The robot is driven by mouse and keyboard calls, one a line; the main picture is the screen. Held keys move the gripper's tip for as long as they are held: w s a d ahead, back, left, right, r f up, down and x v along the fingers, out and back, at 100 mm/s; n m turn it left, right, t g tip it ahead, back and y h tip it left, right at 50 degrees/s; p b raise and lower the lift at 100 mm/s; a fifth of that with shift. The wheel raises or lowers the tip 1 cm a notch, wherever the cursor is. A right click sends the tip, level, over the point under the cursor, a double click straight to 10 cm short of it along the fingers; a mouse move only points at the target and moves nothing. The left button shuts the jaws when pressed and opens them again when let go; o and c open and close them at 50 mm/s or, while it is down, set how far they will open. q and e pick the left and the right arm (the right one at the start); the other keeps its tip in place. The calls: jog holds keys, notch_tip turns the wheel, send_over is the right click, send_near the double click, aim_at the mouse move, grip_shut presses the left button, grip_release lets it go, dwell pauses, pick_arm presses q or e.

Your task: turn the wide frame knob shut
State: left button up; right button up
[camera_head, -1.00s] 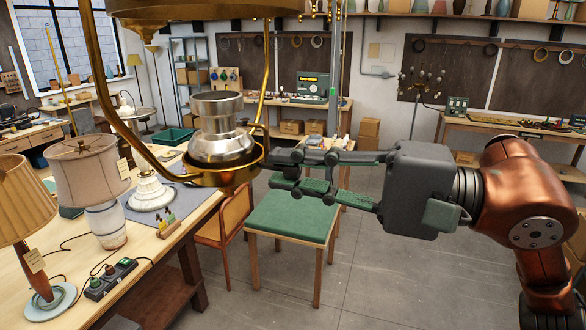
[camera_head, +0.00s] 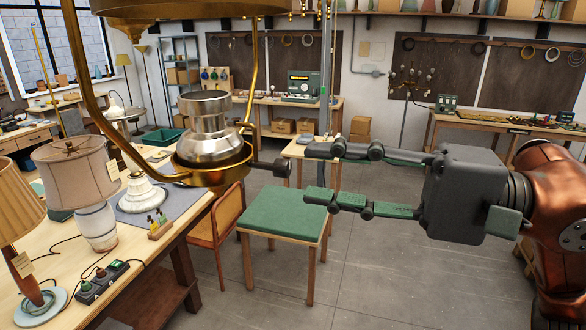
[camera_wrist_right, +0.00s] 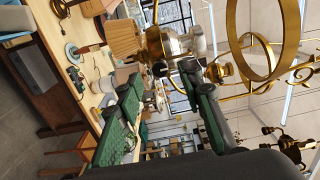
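A dark round knob (camera_head: 281,167) on a short stem sticks out to the right from the brass ring frame (camera_head: 214,176) of a hanging lamp. A silver metal burner body (camera_head: 216,128) sits in that ring. My right gripper (camera_head: 308,172) is open, one finger above the other, with its fingertips just right of the knob and nothing visibly held. In the right wrist view, the open fingers (camera_wrist_right: 160,73) point toward the lamp with its silver and brass parts (camera_wrist_right: 165,42). How far the knob is turned cannot be told. My left gripper is not in view.
A green-topped stool (camera_head: 284,214) stands below the gripper, beside a wooden chair (camera_head: 217,232). The workbench (camera_head: 135,255) at left holds table lamps and a dark switch box (camera_head: 103,282). Curved brass arms (camera_head: 92,90) surround the burner. Floor space at right is clear.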

jog(key=v, duration=0.6)
